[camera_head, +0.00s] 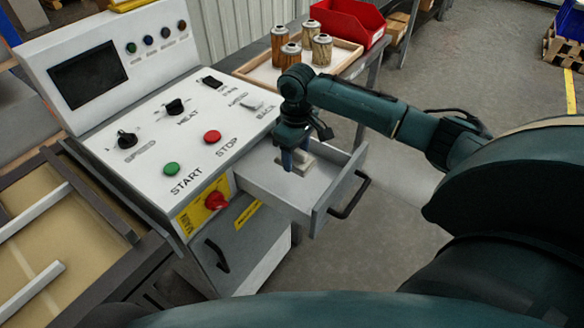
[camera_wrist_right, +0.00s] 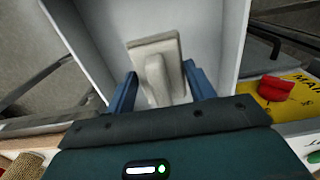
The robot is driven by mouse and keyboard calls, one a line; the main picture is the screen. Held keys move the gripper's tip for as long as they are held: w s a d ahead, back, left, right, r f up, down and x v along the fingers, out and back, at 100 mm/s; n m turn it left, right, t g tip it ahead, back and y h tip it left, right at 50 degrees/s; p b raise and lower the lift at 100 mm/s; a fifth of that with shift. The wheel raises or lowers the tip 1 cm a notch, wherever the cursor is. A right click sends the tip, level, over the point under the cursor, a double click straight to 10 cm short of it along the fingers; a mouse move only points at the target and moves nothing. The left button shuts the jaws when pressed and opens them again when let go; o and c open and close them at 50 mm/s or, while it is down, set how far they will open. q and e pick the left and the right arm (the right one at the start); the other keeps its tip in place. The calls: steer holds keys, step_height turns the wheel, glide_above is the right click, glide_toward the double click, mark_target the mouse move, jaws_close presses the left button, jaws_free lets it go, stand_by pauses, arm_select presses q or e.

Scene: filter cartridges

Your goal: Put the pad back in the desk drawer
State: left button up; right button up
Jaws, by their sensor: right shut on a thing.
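The pad (camera_head: 304,162) is a pale beige block with a raised grip. It is inside the open grey desk drawer (camera_head: 338,190). My right gripper (camera_head: 296,160) reaches down into the drawer from above and is shut on the pad. In the right wrist view the pad (camera_wrist_right: 170,48) shows between the two blue fingers (camera_wrist_right: 160,88), with the drawer's pale walls (camera_wrist_right: 228,40) around it. I cannot tell whether the pad touches the drawer floor. My left gripper is not in view.
The control desk (camera_head: 215,110) has knobs, green and red buttons, and a red main switch (camera_head: 215,201) beside the drawer. Behind stand several filter cartridges (camera_head: 322,48) in a wooden tray and a red bin (camera_head: 345,20). The drawer's black handle (camera_head: 352,196) sticks out over clear floor.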

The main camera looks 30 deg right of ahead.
mark_target(296, 178)
steer(key=shift+f, duration=2.6)
steer(key=shift+f, duration=0.2)
steer(key=o, duration=1)
steer(key=shift+c, duration=0.2)
step_height(296, 178, up, 12)
steer(key=shift+r, duration=0.25)
steer(key=shift+s+f, duration=0.1)
